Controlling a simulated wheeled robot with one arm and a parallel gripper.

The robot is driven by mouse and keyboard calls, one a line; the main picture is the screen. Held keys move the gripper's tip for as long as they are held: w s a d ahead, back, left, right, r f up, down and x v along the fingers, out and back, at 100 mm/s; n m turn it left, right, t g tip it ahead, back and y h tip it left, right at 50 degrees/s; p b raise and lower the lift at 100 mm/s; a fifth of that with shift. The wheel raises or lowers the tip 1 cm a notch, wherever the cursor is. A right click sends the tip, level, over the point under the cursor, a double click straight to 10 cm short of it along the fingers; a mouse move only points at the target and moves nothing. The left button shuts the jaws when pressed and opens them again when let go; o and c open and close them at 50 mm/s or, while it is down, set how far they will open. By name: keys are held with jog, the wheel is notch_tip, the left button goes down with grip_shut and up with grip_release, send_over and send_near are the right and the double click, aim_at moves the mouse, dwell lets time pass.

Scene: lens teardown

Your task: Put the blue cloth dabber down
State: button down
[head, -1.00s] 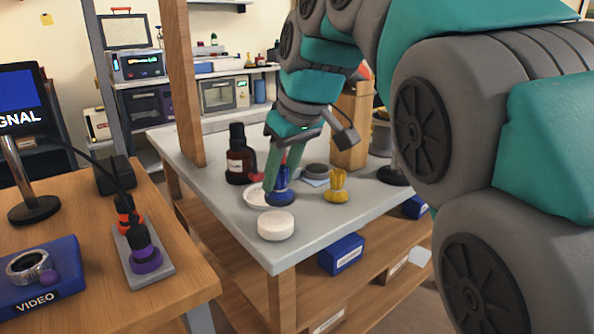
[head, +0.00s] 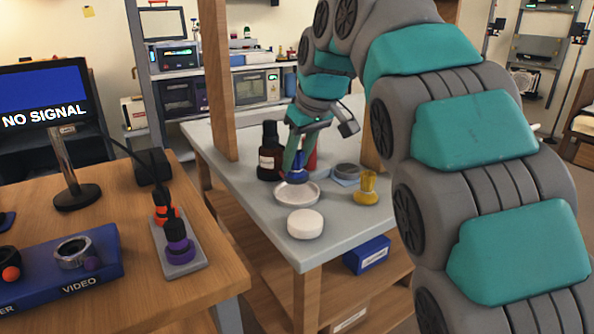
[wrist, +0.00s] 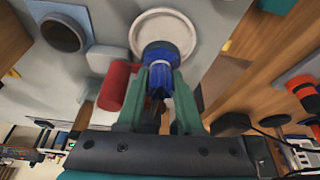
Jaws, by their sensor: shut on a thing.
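My gripper (head: 293,160) is shut on the blue cloth dabber (head: 297,179), and its green fingers hold it from above. In the wrist view the dabber (wrist: 160,58) points away from the fingers (wrist: 160,95) and overlaps the near rim of a round white dish (wrist: 180,15). In the head view the dabber is just behind the dish (head: 297,201) on the grey table (head: 265,225). I cannot tell whether its base touches the tabletop.
A brown bottle (head: 270,155) stands left of my gripper and a red object (head: 311,152) is close behind it. A grey disc (head: 346,171), a yellow dabber (head: 366,190) and a white round puck (head: 305,224) are nearby. A wooden post (head: 217,80) rises at left.

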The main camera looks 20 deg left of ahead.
aim_at(297, 173)
jog(key=shift+f, duration=1.6)
jog(key=shift+f, duration=0.1)
jog(key=c, duration=0.5)
grip_release()
jog(key=shift+c, duration=0.2)
